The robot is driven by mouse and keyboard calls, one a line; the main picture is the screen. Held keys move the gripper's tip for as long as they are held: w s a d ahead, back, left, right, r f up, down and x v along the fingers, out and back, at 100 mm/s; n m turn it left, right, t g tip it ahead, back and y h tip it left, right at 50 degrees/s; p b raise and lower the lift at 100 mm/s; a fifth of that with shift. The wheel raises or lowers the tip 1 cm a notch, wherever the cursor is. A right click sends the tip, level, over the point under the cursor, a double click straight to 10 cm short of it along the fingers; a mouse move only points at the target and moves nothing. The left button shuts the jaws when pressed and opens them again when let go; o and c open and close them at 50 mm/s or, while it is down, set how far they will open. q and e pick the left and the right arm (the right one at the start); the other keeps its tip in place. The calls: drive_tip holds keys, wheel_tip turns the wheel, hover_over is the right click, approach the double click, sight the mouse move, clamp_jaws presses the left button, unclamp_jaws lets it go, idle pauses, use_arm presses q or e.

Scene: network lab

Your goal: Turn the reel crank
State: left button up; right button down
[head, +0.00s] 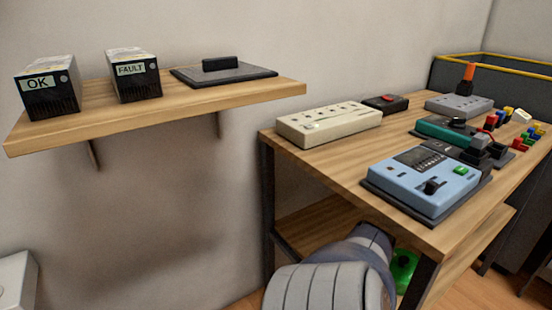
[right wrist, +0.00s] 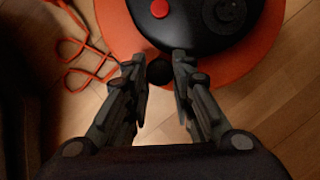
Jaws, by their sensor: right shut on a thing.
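In the right wrist view, the reel shows as an orange disc (right wrist: 265,55) with a black body (right wrist: 200,22) on it and a red round button (right wrist: 159,9). A dark round knob, the crank handle (right wrist: 159,71), stands at the near edge of the black body. My right gripper (right wrist: 159,76) has its two fingers on either side of this knob and is shut on it. The reel is not clearly seen in the head view. My left gripper is in neither view.
An orange cord (right wrist: 88,50) lies loosely on the wooden floor (right wrist: 255,115) left of the reel. In the head view, a workbench (head: 340,160) with several devices stands at right, and a wall shelf (head: 200,100) holds two boxes. A green object (head: 404,268) sits beneath the bench.

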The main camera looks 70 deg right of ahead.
drive_tip(key=shift+w+d+b, duration=0.2)
drive_tip(key=shift+d+b, duration=0.2)
drive_tip(key=shift+d, duration=0.1)
drive_tip(key=shift+w+d+b, duration=0.15)
drive_tip(key=shift+d+b, duration=0.2)
drive_tip(key=shift+d, duration=0.15)
drive_tip(key=shift+w+d+r+b, duration=0.1)
drive_tip(key=shift+w+d+b, duration=0.05)
drive_tip(key=shift+d+b, duration=0.2)
drive_tip(key=shift+w, duration=0.1)
drive_tip(key=c, duration=1.4)
unclamp_jaws()
drive_tip(key=shift+a, duration=0.1)
drive_tip(key=shift+o, duration=0.2)
drive_tip(key=shift+s, duration=0.2)
